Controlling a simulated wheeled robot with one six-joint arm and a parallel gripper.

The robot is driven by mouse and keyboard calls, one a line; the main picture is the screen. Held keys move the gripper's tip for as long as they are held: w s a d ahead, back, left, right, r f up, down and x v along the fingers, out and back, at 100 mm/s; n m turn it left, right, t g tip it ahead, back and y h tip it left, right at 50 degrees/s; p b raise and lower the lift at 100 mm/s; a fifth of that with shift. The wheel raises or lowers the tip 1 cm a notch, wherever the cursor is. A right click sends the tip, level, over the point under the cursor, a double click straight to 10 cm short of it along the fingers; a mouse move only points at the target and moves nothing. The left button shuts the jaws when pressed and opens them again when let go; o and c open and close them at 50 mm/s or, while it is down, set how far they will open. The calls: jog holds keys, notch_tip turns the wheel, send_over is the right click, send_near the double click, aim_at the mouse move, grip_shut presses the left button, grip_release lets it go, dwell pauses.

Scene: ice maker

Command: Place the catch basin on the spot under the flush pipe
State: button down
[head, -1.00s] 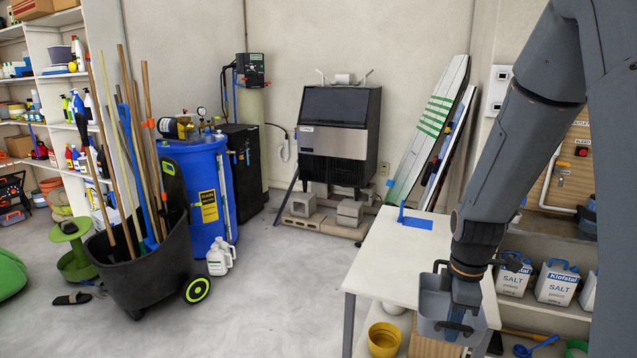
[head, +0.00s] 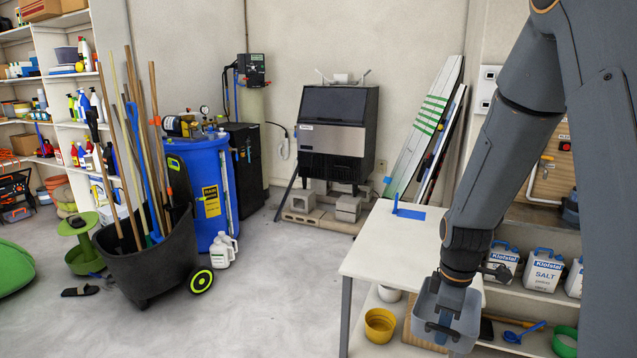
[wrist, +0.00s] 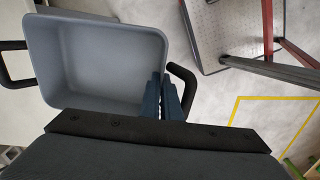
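The catch basin (head: 462,326) is a grey-blue rectangular tub with black handles. It hangs in my gripper beside the white table's near right side in the head view. The wrist view looks down into the basin (wrist: 105,55), which is empty. My gripper's blue fingers (wrist: 171,97) are closed together at the basin's right wall, beside the right black handle; their exact grip is partly hidden. A pale pipe (head: 541,190) runs on a wooden board at the right, partly behind my arm. I cannot tell whether it is the flush pipe.
The white table (head: 385,250) has a blue patch (head: 408,212) at its far end. The wrist view shows a yellow floor outline (wrist: 278,98) and a red-legged stand (wrist: 235,35). Open floor (head: 270,300) lies left.

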jog(key=w+a+f+m, duration=0.2)
jog(key=a+f+m, duration=0.5)
jog(key=f+m, duration=0.3)
jog(key=shift+w+a+f+m, duration=0.15)
jog(key=shift+a+f+m, duration=0.2)
jog(key=shift+m, duration=0.65)
jog(key=shift+r, duration=0.1)
